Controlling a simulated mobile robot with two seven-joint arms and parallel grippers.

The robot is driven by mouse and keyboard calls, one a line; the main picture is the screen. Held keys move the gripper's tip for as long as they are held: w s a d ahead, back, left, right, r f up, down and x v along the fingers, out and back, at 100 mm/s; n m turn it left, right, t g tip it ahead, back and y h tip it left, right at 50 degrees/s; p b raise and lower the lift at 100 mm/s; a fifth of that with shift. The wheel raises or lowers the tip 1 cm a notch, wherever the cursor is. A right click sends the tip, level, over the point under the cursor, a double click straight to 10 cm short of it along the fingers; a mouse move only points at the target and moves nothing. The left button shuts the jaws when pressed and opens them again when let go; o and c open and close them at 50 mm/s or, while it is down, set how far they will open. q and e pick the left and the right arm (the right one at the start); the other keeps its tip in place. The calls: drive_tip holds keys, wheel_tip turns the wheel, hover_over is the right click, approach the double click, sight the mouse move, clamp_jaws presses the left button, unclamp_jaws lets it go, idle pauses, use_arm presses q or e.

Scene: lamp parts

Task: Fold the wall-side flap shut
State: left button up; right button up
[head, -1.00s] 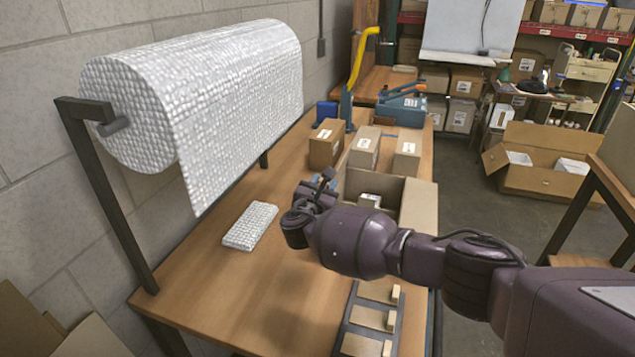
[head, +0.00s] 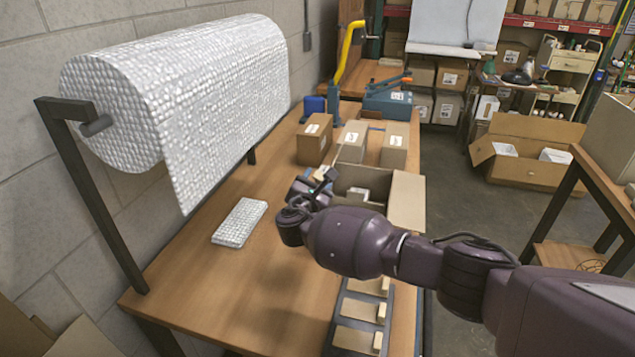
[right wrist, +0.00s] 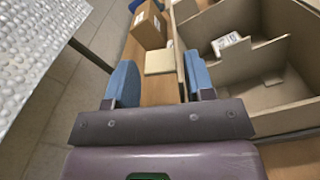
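An open carton (head: 407,200) stands on the workbench, its outer flap on the aisle side raised. A small labelled item (right wrist: 228,42) lies inside; the carton wall (right wrist: 275,85) shows in the right wrist view. My right gripper (head: 316,182) is at the carton's wall side, its tips partly hidden by my wrist in the head view. In the right wrist view my right gripper (right wrist: 161,82) is open, blue fingers apart. A pale tan panel (right wrist: 160,60) lies beyond the fingers, beside the carton; I cannot tell whether it is the wall-side flap. My left gripper is out of view.
A large bubble-wrap roll (head: 180,95) hangs on a dark stand along the wall. A bubble-wrapped packet (head: 240,222) lies on the bench. Closed boxes (head: 315,140) stand behind the carton. A dark tray of tan pieces (head: 362,318) lies in front.

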drive_tip(key=shift+o, duration=0.7)
drive_tip(key=shift+s, duration=0.15)
drive_tip(key=v, duration=1)
drive_tip(key=shift+s, duration=0.25)
drive_tip(key=shift+a, duration=0.1)
drive_tip(key=shift+c, duration=0.4)
